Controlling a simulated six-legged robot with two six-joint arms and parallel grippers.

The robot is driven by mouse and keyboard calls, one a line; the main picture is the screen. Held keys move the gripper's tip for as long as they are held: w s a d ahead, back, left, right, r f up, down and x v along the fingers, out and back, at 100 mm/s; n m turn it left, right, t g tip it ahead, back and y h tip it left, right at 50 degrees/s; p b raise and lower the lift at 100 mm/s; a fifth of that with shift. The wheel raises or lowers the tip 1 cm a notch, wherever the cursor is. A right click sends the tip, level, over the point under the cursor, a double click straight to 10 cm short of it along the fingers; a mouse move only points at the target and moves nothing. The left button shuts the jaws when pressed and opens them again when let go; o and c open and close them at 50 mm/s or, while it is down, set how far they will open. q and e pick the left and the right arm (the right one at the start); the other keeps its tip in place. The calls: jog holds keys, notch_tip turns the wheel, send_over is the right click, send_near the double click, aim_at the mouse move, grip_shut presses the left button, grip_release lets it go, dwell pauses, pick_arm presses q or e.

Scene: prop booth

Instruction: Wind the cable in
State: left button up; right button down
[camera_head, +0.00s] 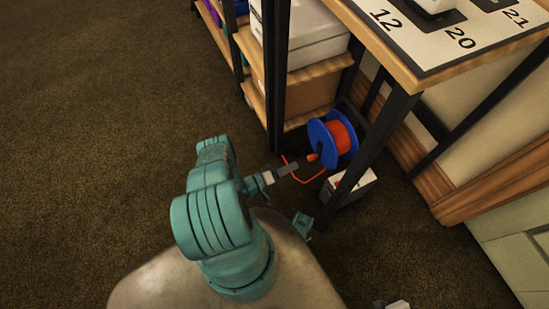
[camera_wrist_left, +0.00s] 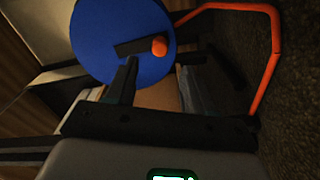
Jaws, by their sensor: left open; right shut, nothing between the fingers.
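A cable reel with a blue side disc (camera_head: 319,136) and orange cable wound on it (camera_head: 340,137) stands at the shelf's foot. Its dark crank (camera_wrist_left: 132,47) with an orange knob (camera_head: 312,157) is on the side facing my left gripper. The knob also shows in the left wrist view (camera_wrist_left: 159,46). My left gripper (camera_head: 294,166) is open, its fingers pointing at the knob, which appears just beyond the fingertips. My right gripper (camera_head: 378,303) is shut and empty, mostly cut off at the bottom edge.
A dark-framed shelf with wooden boards (camera_head: 325,68) and boxes rises beside the reel. A table with a numbered mat (camera_head: 420,45) overhangs at right. A pale box with a red part (camera_head: 352,190) stands by the table leg. Open carpet (camera_head: 100,130) lies left.

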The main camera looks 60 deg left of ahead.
pick_arm(q)
jog(key=s, duration=0.7)
jog(key=shift+a+p, duration=0.25)
jog(key=shift+p, duration=0.1)
